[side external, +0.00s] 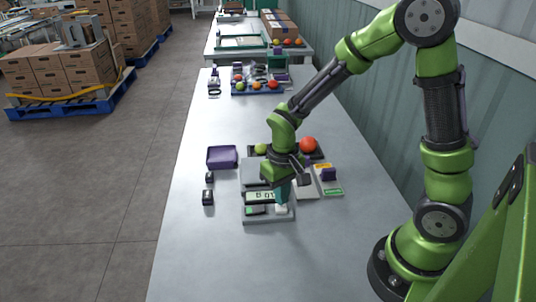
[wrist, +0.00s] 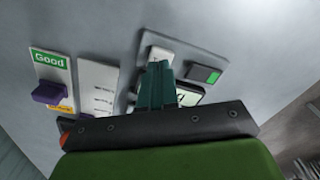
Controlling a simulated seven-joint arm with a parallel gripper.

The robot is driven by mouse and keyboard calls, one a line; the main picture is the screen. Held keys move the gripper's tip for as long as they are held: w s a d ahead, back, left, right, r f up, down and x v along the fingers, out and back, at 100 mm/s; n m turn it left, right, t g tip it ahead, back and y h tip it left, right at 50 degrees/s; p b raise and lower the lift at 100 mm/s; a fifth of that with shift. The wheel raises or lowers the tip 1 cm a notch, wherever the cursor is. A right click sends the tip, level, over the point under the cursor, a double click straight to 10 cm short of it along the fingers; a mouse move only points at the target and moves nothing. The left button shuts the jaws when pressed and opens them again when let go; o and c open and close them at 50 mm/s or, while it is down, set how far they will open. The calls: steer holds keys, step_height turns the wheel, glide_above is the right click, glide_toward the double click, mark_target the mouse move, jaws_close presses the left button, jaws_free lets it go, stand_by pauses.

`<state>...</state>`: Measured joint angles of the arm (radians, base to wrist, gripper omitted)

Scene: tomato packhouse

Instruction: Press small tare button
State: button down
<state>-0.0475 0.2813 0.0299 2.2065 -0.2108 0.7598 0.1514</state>
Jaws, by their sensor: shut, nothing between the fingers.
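The grey scale (side external: 265,218) stands on the table, with a lit display (side external: 259,197) whose digits are partly covered by my gripper. On its front panel are a dark-framed green button (side external: 255,211) and a white button (side external: 281,211); no tare label is readable. My gripper (side external: 282,205) is shut and empty, pointing down at the white button. In the wrist view my teal fingertips (wrist: 158,68) overlap the edge of the white button (wrist: 157,53); I cannot tell whether they touch it.
A purple tray (side external: 222,157) and small dark blocks (side external: 208,197) lie left of the scale. A red tomato (side external: 308,144) sits behind it. A card marked Good (wrist: 50,62) with a purple block (wrist: 52,93) lies to its right in the side view.

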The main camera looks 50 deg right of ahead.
steer(key=shift+f, duration=1)
stand_by(0.3)
steer(key=shift+r, duration=2.55)
steer(key=s+r+t+y, duration=0.1)
steer(key=s+r+t, duration=0.2)
steer(key=r, duration=0.5)
steer(key=s+r+m+t+y, duration=0.1)
steer(key=s+r+t, duration=0.3)
steer(key=r, duration=0.4)
steer(key=shift+s+a+r, duration=0.35)
steer(key=shift+s+a, duration=0.1)
steer(key=shift+s, duration=0.35)
